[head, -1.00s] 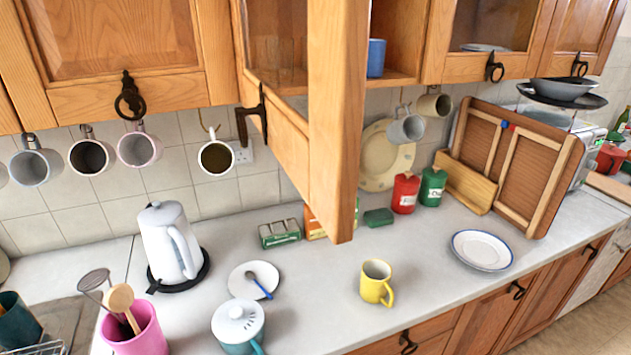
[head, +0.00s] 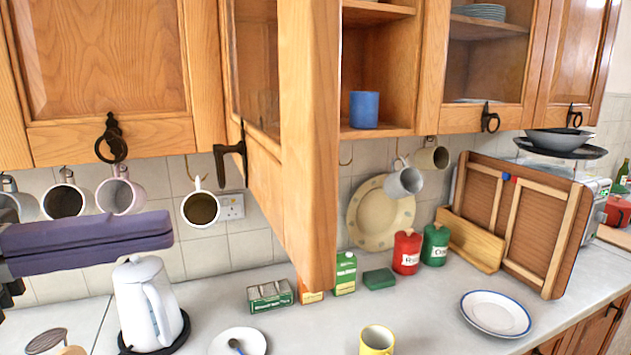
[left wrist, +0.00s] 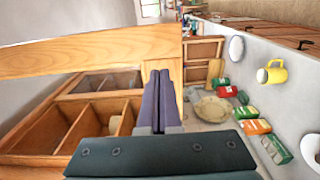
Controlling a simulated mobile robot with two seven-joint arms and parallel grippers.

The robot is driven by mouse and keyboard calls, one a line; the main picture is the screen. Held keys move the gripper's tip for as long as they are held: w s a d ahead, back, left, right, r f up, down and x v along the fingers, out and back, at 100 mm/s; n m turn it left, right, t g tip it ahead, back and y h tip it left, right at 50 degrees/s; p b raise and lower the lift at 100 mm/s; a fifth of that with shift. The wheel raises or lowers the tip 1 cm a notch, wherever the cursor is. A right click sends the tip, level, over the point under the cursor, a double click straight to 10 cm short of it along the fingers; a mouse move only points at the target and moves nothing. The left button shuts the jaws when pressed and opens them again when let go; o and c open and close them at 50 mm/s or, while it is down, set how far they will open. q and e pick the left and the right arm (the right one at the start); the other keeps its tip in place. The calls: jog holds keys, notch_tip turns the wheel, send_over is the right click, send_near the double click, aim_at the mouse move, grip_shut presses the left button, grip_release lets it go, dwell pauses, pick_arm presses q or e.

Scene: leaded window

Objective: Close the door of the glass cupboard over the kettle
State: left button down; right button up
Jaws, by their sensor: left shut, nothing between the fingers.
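The glass cupboard's door (head: 310,150) stands open in the head view, swung out toward me and seen nearly edge-on. Its dark handle (head: 232,152) is on the left-facing side. The white kettle (head: 150,303) stands on the counter below and left of the door. My left gripper (head: 168,243) is shut and empty, in front of the hanging mugs, with its purple fingers pointing right toward the door. A gap shows between them in the head view. In the left wrist view the shut fingers (left wrist: 158,78) reach toward a wooden door frame (left wrist: 90,52). My right gripper is out of view.
A blue cup (head: 363,110) stands inside the open cupboard. Mugs (head: 200,207) hang under the cupboards beside my left gripper. A yellow mug (head: 377,340) and a plate (head: 496,314) are on the counter.

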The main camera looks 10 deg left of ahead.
aim_at(286, 212)
pick_arm(q)
jog(key=p+x, duration=0.4)
jog(key=x, duration=0.3)
jog(key=shift+w+d+r, duration=0.1)
jog(key=shift+d+r, duration=0.05)
jog(key=shift+w+d+f, duration=0.2)
jog(key=shift+d+f, duration=0.05)
jog(key=shift+d, duration=0.05)
